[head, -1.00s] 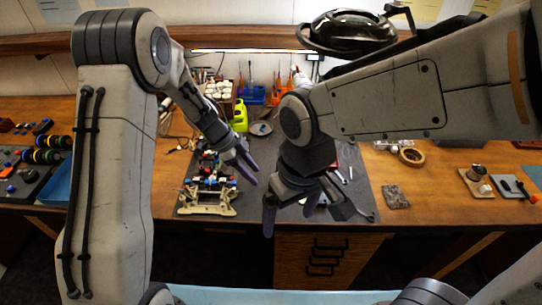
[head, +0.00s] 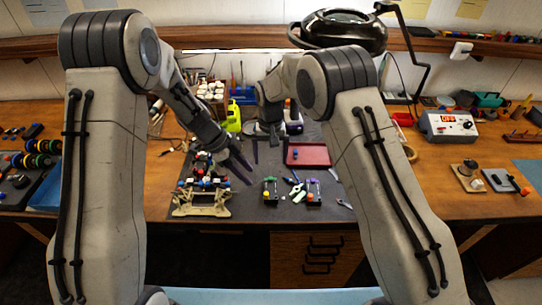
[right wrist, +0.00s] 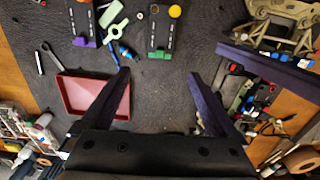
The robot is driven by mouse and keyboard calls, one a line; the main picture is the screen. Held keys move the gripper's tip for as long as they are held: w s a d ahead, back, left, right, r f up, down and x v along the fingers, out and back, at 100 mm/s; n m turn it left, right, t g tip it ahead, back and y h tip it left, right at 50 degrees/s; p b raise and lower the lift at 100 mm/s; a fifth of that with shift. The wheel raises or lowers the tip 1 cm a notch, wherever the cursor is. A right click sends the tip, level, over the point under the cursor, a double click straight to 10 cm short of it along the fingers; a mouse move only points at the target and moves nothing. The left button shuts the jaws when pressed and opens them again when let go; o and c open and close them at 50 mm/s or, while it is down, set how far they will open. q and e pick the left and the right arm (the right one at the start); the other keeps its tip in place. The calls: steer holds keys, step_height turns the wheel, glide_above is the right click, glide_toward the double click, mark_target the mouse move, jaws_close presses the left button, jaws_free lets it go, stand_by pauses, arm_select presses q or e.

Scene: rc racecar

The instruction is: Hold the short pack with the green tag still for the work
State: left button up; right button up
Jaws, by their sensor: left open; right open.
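The pack with the green tag (head: 270,191) lies on the dark mat, a dark block with an orange-yellow knob at its near end. In the right wrist view this pack (right wrist: 165,30) is ahead of the fingertips, green tag towards them. A second pack with a purple tag (head: 313,193) lies to its right; it also shows in the right wrist view (right wrist: 82,20), partly cut off. I cannot tell their lengths apart. My right gripper (head: 270,151) is open and empty, beyond the green-tagged pack. My left gripper (head: 245,169) is open and empty, beside the car chassis.
The tan car chassis (head: 202,205) stands left of the packs. A red tray (head: 308,155) lies behind them. Small blue and pale-green items (head: 296,190) lie between the packs. A power supply (head: 448,126) stands at the right.

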step_height(320, 180, down, 11)
steer(key=shift+w+r, duration=0.1)
steer(key=shift+r, duration=0.05)
stand_by(0.4)
jaws_close()
arm_select(q)
steer(key=shift+o, duration=0.5)
steer(key=n+t+y, duration=0.2)
steer(key=n, duration=0.3)
glide_above(266, 193)
steer(key=s+a, duration=0.2)
steer(key=a, duration=0.1)
step_height(266, 193, down, 4)
steer(key=shift+w+d+x, duration=0.15)
steer(key=shift+x, duration=1.4)
steer(key=shift+w+d+x, duration=0.1)
steer(key=shift+w+x, duration=0.1)
steer(key=shift+x, duration=1.3)
